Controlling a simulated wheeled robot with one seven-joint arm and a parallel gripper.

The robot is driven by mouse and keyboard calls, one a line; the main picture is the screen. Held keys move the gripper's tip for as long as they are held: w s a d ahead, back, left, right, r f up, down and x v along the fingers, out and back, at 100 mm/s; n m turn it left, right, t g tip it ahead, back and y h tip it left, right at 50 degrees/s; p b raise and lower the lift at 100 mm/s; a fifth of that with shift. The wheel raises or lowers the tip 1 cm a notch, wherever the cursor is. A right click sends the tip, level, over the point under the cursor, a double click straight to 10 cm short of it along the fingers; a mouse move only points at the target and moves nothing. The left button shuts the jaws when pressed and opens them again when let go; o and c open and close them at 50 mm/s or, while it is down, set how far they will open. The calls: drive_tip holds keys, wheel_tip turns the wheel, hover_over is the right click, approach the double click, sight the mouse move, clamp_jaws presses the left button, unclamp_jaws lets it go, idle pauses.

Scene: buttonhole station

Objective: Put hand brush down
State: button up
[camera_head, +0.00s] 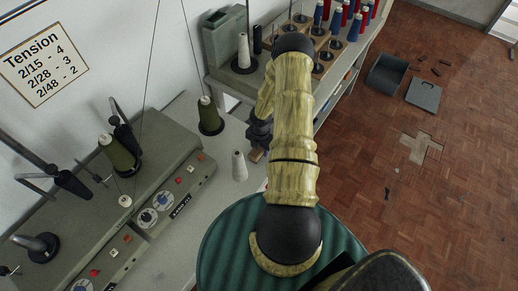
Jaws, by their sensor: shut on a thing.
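My gripper (259,136) is the dark end of my yellow-sleeved arm, near the middle of the view. It is over the right part of the pale table (228,150), beside the shelf. A small brown wooden piece (257,155) shows at its fingertips; it appears to be the hand brush, and the gripper is shut on it. The rest of the brush is hidden by the gripper and arm. I cannot tell whether the brush touches the tabletop.
A white cone (239,166) stands on the table just left of the brush. An olive thread cone (208,116) stands farther left, near grey machines (175,190). A shelf with spools (330,45) is behind. A grey bin (386,74) lies on the floor at right.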

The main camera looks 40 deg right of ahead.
drive_tip(key=o, duration=1.1)
wheel_tip(320, 180, up, 12)
drive_tip(key=shift+r, duration=0.1)
drive_tip(key=s+a+r+m+t, duration=0.1)
drive_tip(key=s+a+r+m, duration=0.3)
drive_tip(key=a+r+m, duration=0.7)
drive_tip(key=s+a+r+m+t, duration=0.1)
drive_tip(key=s+a+r+m, duration=0.4)
drive_tip(key=a+r+m, duration=0.5)
wheel_tip(320, 180, up, 3)
drive_tip(key=shift+a+r+m+t, duration=0.2)
drive_tip(key=shift+a+m+t, duration=0.15)
drive_tip(key=shift+a, duration=0.25)
